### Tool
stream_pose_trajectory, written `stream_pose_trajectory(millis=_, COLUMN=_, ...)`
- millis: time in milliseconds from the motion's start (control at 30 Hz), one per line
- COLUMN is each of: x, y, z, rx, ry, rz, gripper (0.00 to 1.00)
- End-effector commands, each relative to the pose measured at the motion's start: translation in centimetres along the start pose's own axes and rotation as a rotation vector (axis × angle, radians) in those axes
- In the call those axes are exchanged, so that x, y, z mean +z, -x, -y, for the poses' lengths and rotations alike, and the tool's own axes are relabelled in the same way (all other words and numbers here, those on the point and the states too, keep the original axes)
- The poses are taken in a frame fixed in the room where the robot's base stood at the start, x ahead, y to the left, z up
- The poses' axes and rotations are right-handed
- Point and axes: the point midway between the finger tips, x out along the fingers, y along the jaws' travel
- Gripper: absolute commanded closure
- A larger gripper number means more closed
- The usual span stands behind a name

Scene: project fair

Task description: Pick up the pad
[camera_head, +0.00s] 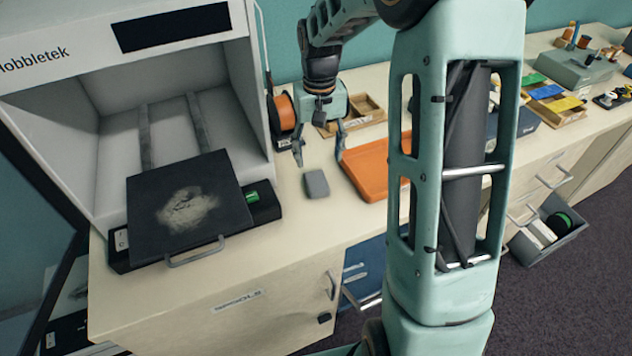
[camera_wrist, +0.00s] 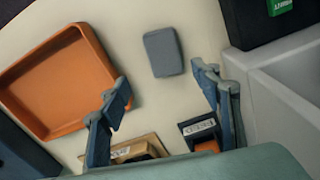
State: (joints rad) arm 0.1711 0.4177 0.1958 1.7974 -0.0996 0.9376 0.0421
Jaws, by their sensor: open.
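The pad (camera_head: 316,184) is a small grey rounded block lying flat on the cream worktop. In the wrist view the pad (camera_wrist: 163,52) lies beyond the fingertips, roughly in line with the space between them, and is fully visible. My gripper (camera_head: 319,151) is above the worktop, a little behind the pad in the head view. Its two blue-grey fingers are spread apart with nothing between them. They also show in the wrist view (camera_wrist: 163,82), apart from the pad.
An orange tray (camera_head: 369,166) lies right of the pad, partly hidden by my arm. A white printer (camera_head: 257,75) with a dark plate (camera_head: 140,215) stands at left. An orange spool (camera_head: 285,114) and a wooden tray (camera_head: 362,112) are behind. Worktop in front of the pad is clear.

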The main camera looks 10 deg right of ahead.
Motion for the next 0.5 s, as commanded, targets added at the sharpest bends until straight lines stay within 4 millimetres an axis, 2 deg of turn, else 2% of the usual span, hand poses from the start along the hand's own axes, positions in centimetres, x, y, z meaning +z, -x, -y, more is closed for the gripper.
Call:
stream_pose_trajectory(millis=100, x=0.1, y=-1.8, z=0.1, rx=-0.001, ry=-0.001, rz=0.003, gripper=0.42)
stream_pose_trajectory(millis=333, x=0.0, y=-3.6, z=0.3, rx=-0.001, ry=-0.002, rz=0.002, gripper=0.42)
stream_pose_trajectory(millis=500, x=-0.1, y=-6.1, z=0.9, rx=-0.002, ry=-0.002, rz=0.003, gripper=0.42)
